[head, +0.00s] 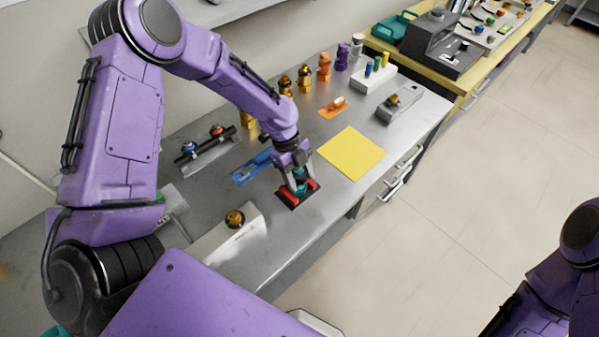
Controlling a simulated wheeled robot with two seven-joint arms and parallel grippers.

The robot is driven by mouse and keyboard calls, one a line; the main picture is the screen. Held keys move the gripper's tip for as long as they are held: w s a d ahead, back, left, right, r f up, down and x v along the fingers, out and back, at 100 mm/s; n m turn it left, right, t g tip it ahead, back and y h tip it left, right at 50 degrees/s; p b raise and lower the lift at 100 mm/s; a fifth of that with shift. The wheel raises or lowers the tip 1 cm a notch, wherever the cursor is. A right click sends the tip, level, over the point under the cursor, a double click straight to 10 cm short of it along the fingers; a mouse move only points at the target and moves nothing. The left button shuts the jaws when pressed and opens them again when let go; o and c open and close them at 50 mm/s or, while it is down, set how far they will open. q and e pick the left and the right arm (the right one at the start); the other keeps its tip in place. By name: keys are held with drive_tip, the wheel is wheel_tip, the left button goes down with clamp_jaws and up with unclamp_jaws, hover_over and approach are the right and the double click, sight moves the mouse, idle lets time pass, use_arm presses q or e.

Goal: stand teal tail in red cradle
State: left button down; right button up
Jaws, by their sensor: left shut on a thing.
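My left gripper (298,184) points down over the red cradle (288,202) and is shut on the teal tail (300,189). The teal tail shows between the fingers, low over the middle of the red cradle. It looks upright, but the fingers hide part of it, and I cannot tell whether it touches the cradle's floor. The red cradle lies on the metal table near its front edge. My right arm shows at the lower right edge, with its gripper out of view.
A blue cradle (250,168) lies left of the red one, an orange cradle (333,108) behind. A yellow mat (352,152) lies to the right. A white block (229,235) with a gold ball stands front left. Several coloured figures line the back.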

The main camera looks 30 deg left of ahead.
use_arm(q)
drive_tip(key=shift+f, duration=0.1)
drive_tip(key=shift+c, duration=1.8)
unclamp_jaws()
drive_tip(key=shift+w+a+r+b, duration=0.15)
drive_tip(key=shift+r+b, duration=0.15)
drive_tip(key=shift+r, duration=0.2)
drive_tip(key=b+v, duration=0.2)
drive_tip(key=v, duration=0.9)
drive_tip(key=shift+r, duration=0.1)
